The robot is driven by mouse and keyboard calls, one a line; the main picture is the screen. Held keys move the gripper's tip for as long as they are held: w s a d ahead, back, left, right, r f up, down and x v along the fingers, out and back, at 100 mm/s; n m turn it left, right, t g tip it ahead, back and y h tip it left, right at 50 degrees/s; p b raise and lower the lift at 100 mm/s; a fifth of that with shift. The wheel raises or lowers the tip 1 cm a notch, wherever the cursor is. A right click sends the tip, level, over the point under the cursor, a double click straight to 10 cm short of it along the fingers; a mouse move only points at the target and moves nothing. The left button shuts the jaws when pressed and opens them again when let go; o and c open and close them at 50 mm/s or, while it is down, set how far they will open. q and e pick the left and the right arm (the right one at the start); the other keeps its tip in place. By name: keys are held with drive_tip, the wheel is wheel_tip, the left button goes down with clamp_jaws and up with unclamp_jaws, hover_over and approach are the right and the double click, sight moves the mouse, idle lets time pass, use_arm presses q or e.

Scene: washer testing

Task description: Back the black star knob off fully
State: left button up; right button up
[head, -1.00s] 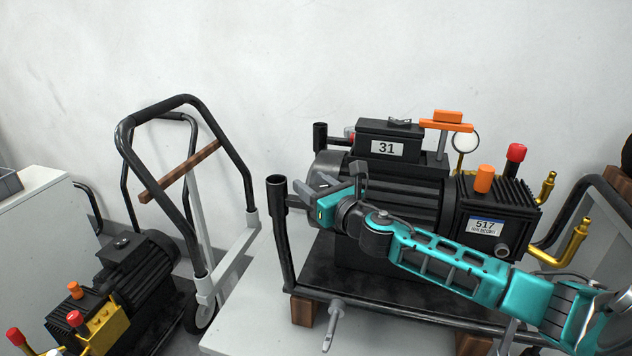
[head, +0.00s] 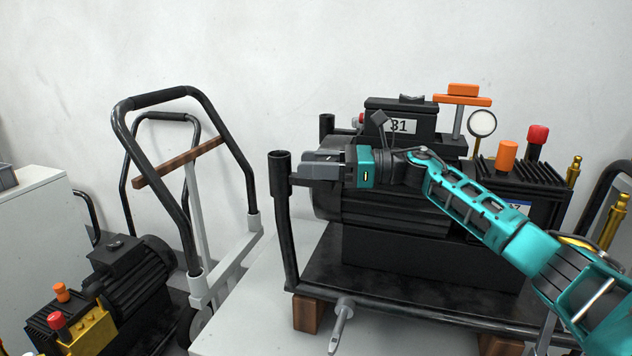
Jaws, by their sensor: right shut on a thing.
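My right gripper (head: 302,172) reaches left across the front of the big motor (head: 375,212) to just beside the upright black tube post (head: 281,205) of its frame. Its jaws are shut on a small dark thing close to the post, a little below the post's open top. I take this to be the black star knob, but the dark fingers hide most of it and its lobes cannot be made out. Whether it still sits on a thread cannot be told. My left gripper is not in view.
An orange-handled part (head: 462,99) and a round gauge (head: 482,123) stand behind my right forearm. A hand truck (head: 188,185) stands left of the post, and a smaller pump (head: 75,325) is at lower left. A grey pin (head: 342,325) sticks out below the frame.

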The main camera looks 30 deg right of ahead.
drive_tip(key=shift+f+n+g+y, duration=0.15)
drive_tip(key=shift+n+g+y, duration=0.15)
drive_tip(key=shift+g, duration=0.1)
use_arm(q)
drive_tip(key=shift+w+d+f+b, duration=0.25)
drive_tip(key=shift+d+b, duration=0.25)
drive_tip(key=shift+b, duration=0.25)
use_arm(e)
drive_tip(key=shift+s+a+n+g+y, duration=0.1)
drive_tip(key=shift+n+g+y, duration=0.3)
drive_tip(key=shift+n+g, duration=0.3)
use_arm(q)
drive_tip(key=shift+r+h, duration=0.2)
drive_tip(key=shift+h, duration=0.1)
use_arm(e)
drive_tip(key=shift+r, duration=0.2)
drive_tip(key=o, duration=1)
drive_tip(key=shift+c, duration=0.2)
use_arm(q)
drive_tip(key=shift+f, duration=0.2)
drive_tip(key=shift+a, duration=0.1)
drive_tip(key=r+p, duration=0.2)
drive_tip(key=p, duration=0.1)
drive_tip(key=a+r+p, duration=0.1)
drive_tip(key=p, duration=0.1)
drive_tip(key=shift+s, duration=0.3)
use_arm(e)
wheel_tip(320, 180, up, 20)
